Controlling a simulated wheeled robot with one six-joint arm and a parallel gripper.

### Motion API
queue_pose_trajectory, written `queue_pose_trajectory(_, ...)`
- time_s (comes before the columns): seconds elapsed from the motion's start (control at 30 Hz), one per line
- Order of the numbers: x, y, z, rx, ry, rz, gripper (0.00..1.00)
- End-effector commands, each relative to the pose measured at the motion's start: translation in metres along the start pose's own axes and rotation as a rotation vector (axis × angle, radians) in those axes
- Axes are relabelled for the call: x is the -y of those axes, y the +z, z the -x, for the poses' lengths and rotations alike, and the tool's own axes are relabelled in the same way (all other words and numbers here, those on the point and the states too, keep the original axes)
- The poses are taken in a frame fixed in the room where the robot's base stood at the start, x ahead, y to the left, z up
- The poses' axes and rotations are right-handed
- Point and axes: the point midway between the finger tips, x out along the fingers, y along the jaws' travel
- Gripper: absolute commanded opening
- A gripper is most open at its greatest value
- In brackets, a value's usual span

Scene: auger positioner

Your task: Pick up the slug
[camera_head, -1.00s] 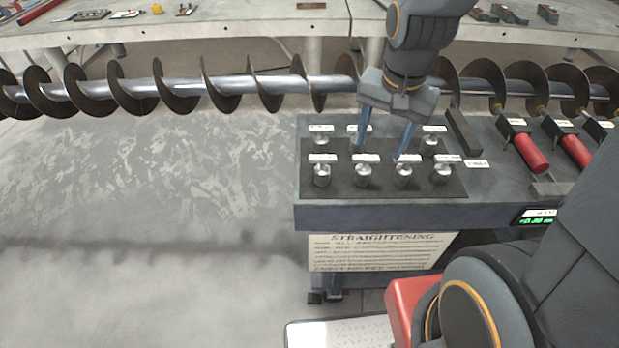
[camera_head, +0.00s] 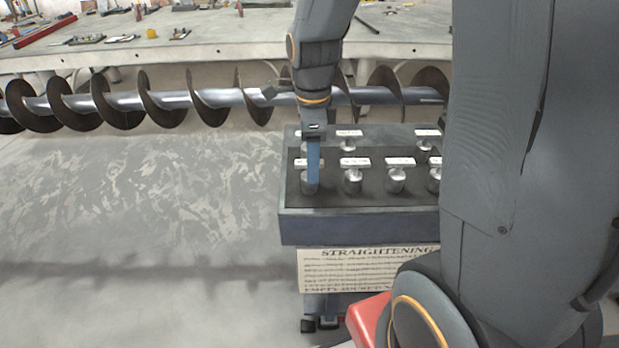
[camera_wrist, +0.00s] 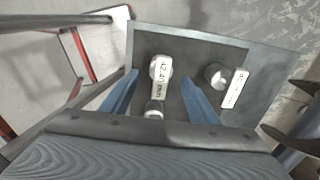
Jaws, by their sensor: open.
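Several silvery cylindrical slugs with white label tags stand in rows on a dark mat (camera_head: 350,200) on the bench. In the head view, my gripper (camera_head: 313,181) points down over the front-left slug (camera_head: 309,187), its blue finger partly hiding that slug. Other front-row slugs stand to the right, one (camera_head: 351,182) beside it and one (camera_head: 395,182) farther along. In the wrist view, my gripper (camera_wrist: 160,80) is open, with a slug (camera_wrist: 160,67) and its tag between the fingers. Contact cannot be told. Another slug (camera_wrist: 216,75) stands outside the right finger.
A long auger (camera_head: 160,102) runs behind the bench. A back row of tagged slugs (camera_head: 348,143) stands close to my gripper. My arm hides the bench's right side. Open floor (camera_head: 130,200) lies left of the bench.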

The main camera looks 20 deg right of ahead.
Motion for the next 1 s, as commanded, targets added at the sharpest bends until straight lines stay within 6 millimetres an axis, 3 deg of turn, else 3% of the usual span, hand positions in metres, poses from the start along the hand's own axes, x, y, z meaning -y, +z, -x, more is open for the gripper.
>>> queue_pose_trajectory(0.5,-0.001,0.005,-0.051,-0.001,0.002,0.001,0.55)
queue_pose_trajectory(0.87,0.000,0.005,-0.057,0.000,-0.001,0.001,0.55)
queue_pose_trajectory(1.0,0.000,0.005,-0.057,0.000,-0.001,0.001,0.31)
